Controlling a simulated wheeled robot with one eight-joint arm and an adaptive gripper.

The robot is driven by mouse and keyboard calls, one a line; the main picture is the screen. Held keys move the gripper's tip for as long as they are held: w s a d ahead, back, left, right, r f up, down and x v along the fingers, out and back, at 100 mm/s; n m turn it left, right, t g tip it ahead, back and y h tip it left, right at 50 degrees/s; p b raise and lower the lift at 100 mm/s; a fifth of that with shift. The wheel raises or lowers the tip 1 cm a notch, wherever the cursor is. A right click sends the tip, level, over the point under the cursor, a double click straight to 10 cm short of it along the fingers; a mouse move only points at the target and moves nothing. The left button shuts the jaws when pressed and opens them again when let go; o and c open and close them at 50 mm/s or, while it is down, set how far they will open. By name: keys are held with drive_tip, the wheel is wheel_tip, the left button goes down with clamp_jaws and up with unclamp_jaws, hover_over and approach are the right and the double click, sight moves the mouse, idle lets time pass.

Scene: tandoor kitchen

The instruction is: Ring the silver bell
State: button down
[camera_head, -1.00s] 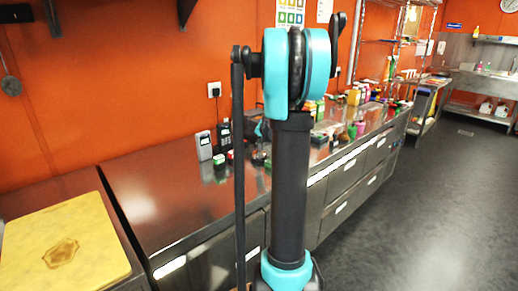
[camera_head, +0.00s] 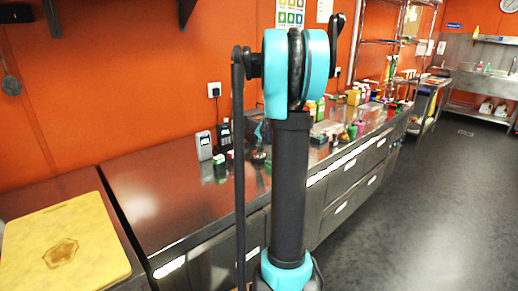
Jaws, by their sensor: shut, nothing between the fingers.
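I cannot make out a silver bell in this view. Small items stand on the steel counter (camera_head: 160,195), partly hidden behind my arm, and they are too small to tell apart. My arm's black and teal links rise through the middle of the picture. My gripper is not visible; the arm links block the view behind them.
A yellow cutting board (camera_head: 65,240) with a brown mark lies at the lower left. A grey card-terminal-like device (camera_head: 204,146) stands by the orange wall. Several colourful containers (camera_head: 355,97) line the far counter. The floor (camera_head: 430,210) at right is clear.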

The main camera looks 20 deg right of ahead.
drive_tip(key=shift+r, duration=0.85)
wheel_tip(320, 180, up, 5)
idle(0.5)
idle(0.6)
